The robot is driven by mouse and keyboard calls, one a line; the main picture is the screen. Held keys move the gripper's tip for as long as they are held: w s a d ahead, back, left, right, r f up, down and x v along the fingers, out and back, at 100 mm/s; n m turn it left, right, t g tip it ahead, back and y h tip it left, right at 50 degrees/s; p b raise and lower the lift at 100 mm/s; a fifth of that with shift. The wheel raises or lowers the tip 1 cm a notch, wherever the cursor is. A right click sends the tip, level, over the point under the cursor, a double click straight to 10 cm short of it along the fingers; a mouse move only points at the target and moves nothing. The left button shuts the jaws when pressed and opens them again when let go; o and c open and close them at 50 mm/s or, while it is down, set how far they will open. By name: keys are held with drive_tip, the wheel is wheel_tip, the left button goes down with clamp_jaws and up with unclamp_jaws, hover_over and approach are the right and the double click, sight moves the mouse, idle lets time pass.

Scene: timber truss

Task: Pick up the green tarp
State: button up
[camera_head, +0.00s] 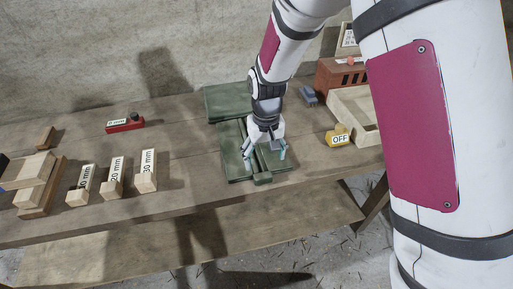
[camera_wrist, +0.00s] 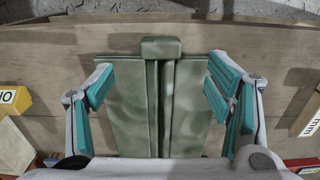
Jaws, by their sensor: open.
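The green tarp (camera_head: 234,165) lies folded flat on the workbench, near its front edge. A raised strip runs along its middle and ends in a thicker block at the front edge. In the wrist view the tarp (camera_wrist: 130,118) fills the centre, with the strip upright in the picture. My gripper (camera_head: 265,152) is over the tarp, pointing down. Its teal-padded fingers (camera_wrist: 162,88) are wide apart, one on each side of the strip, with nothing held. I cannot tell whether the fingertips touch the tarp.
A second green folded piece (camera_head: 227,101) lies behind on the timber bench (camera_head: 190,155). A yellow block marked OFF (camera_head: 339,138) and a wooden tray (camera_head: 352,108) are at right. Labelled wooden blocks (camera_head: 115,178) stand at left, with a red box (camera_head: 124,126) behind them.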

sight(264, 176)
wheel_tip(264, 176, down, 10)
drive_tip(key=shift+s+f+p, duration=0.1)
drive_tip(key=shift+p, duration=0.7)
clamp_jaws()
